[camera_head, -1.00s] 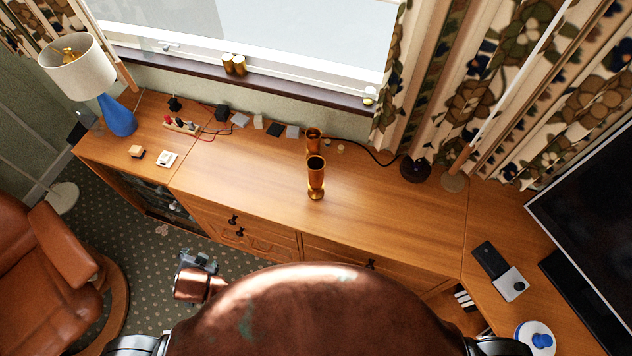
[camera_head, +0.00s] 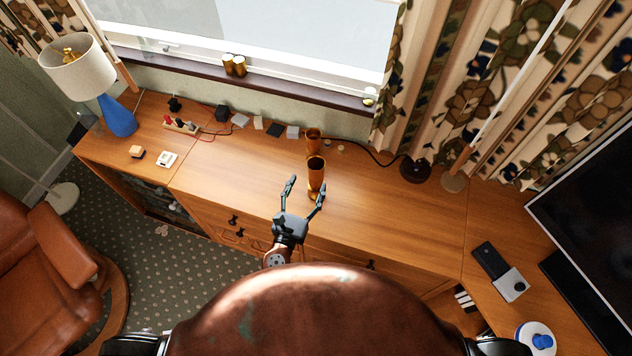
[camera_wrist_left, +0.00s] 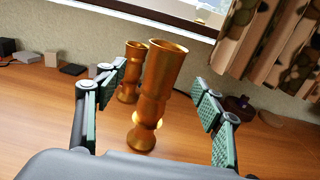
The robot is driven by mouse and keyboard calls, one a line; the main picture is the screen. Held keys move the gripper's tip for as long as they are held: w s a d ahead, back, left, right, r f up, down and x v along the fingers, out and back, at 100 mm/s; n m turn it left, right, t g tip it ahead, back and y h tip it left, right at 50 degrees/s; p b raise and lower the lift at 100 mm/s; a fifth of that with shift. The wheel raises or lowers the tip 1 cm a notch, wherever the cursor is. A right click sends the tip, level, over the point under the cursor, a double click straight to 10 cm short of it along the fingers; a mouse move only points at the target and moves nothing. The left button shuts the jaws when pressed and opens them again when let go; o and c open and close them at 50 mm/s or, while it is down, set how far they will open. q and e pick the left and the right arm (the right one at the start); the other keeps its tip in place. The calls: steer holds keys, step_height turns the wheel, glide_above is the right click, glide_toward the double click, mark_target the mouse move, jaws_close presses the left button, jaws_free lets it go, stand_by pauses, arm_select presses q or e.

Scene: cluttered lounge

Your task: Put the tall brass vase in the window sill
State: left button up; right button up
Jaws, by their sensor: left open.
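The tall brass vase (camera_head: 316,174) stands upright on the wooden cabinet top. A second brass vase (camera_head: 313,138) stands just behind it. My left gripper (camera_head: 305,190) is open in front of the near vase, its fingers pointing at it. In the left wrist view, the near vase (camera_wrist_left: 154,95) shows between the two spread fingers of my left gripper (camera_wrist_left: 158,108), and the other vase (camera_wrist_left: 131,72) is behind it to the left. I see no contact. The window sill (camera_head: 300,92) runs along the wall behind the cabinet. My right gripper is not in view.
Two small brass cups (camera_head: 234,66) stand on the sill, and a small candle-like item (camera_head: 370,95) is at its right end. Cables, a power strip (camera_head: 181,126) and small boxes line the cabinet's back. A blue lamp (camera_head: 118,115) is left; a curtain (camera_head: 480,90) hangs right.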

mark_target(316, 166)
arm_select(q)
steer(key=x, duration=0.6)
steer(key=shift+w+d+r+p, duration=0.1)
steer(key=shift+d+r+p, duration=0.2)
steer(key=shift+d, duration=0.05)
steer(key=shift+w+d, duration=0.15)
steer(key=shift+w, duration=0.35)
steer(key=shift+c, duration=0.3)
jaws_close()
steer(key=shift+r, duration=0.15)
